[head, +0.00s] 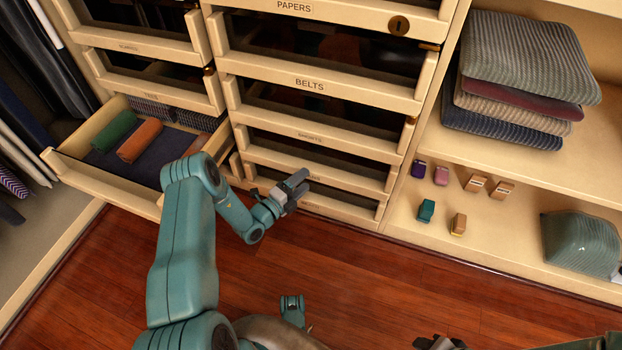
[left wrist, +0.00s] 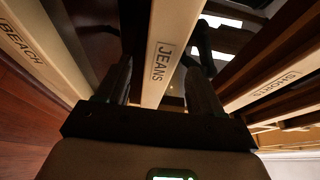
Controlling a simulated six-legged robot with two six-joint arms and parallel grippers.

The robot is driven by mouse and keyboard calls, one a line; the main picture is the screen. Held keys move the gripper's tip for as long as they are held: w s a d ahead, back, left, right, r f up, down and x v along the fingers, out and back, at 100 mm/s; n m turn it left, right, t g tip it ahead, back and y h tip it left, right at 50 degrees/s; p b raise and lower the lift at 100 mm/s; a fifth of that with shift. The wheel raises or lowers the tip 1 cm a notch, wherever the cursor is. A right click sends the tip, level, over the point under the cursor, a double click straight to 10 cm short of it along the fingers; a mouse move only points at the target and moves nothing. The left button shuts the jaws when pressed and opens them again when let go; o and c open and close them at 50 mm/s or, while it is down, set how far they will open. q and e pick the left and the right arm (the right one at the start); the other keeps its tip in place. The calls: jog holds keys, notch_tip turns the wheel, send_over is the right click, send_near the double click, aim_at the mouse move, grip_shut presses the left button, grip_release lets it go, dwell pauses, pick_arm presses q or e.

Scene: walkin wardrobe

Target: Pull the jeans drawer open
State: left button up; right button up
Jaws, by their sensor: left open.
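The jeans drawer (head: 345,181) is low in the middle stack, and its pale front seems about flush with its neighbours. My left gripper (head: 297,188) is at that front and hides part of its label. In the left wrist view the front labelled JEANS (left wrist: 162,62) runs between the two dark fingers of my left gripper (left wrist: 160,88). The fingers are open, one on each side of the front, with visible gaps. Dark grey parts at the bottom edge of the head view may be my right gripper (head: 440,343); its jaws cannot be made out.
The beach drawer (left wrist: 35,45) and the shorts drawer (left wrist: 285,85) flank the jeans drawer. An open drawer (head: 105,178) with rolled clothes juts out at left. Shelves at right hold folded knitwear (head: 525,75) and small boxes. The wooden floor (head: 390,285) in front is mostly clear.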

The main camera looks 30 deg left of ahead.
pick_arm(q)
jog(key=shift+w+d+b, duration=0.2)
jog(key=shift+w+b, duration=0.05)
jog(key=shift+w, duration=0.75)
jog(key=shift+w+d+b, duration=0.15)
jog(key=shift+w+b, duration=0.1)
jog(key=shift+w, duration=0.75)
pick_arm(e)
jog(key=shift+w+d+f, duration=0.1)
jog(key=shift+w+f, duration=0.35)
jog(key=shift+f, duration=0.3)
